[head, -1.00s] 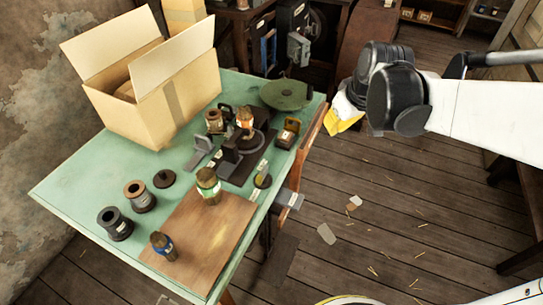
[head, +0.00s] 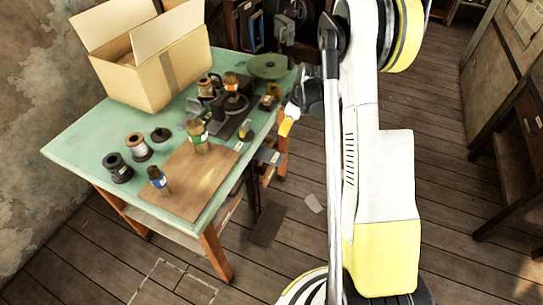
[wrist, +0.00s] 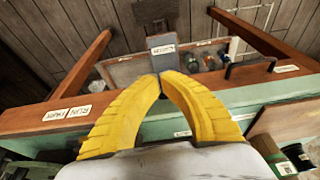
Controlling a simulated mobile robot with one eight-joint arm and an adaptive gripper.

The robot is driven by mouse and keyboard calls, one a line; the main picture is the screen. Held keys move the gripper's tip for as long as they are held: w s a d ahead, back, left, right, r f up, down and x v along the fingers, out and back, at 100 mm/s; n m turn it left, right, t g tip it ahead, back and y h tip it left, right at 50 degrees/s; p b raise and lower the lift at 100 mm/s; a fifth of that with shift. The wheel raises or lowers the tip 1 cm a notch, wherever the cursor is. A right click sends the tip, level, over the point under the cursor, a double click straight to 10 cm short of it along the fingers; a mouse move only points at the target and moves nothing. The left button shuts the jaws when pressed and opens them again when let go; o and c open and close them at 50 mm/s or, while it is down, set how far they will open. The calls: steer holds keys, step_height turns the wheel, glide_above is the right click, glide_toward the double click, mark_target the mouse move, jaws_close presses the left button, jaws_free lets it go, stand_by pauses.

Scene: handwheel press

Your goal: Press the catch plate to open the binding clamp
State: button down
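A grey plate with a white label (head: 268,157) juts out from the table's right side, below the tabletop; I take it for the catch plate. In the wrist view the plate (wrist: 164,62) lies just beyond my fingertips, its far end against a dark block; I cannot tell whether they touch. My gripper (head: 284,134) has yellow fingers and hangs beside the table edge. In the wrist view the fingertips (wrist: 164,76) meet, with nothing between them. A dark device on a base (head: 229,122) stands on the tabletop; I cannot tell whether it is the binding clamp.
The green table (head: 85,142) holds an open cardboard box (head: 150,75), a wooden board (head: 188,185), spools and several small jars. A round green disc (head: 268,66) is at its far end. A wooden rail with labels (wrist: 60,117) runs along the edge.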

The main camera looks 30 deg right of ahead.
mark_target(275, 155)
steer(key=b+x, duration=0.2)
steer(key=x, duration=0.4)
steer(key=b+x, duration=0.3)
steer(key=x, duration=0.3)
steer(key=shift+s+d+f, duration=0.15)
steer(key=shift+d+f, duration=0.05)
steer(key=shift+f, duration=0.85)
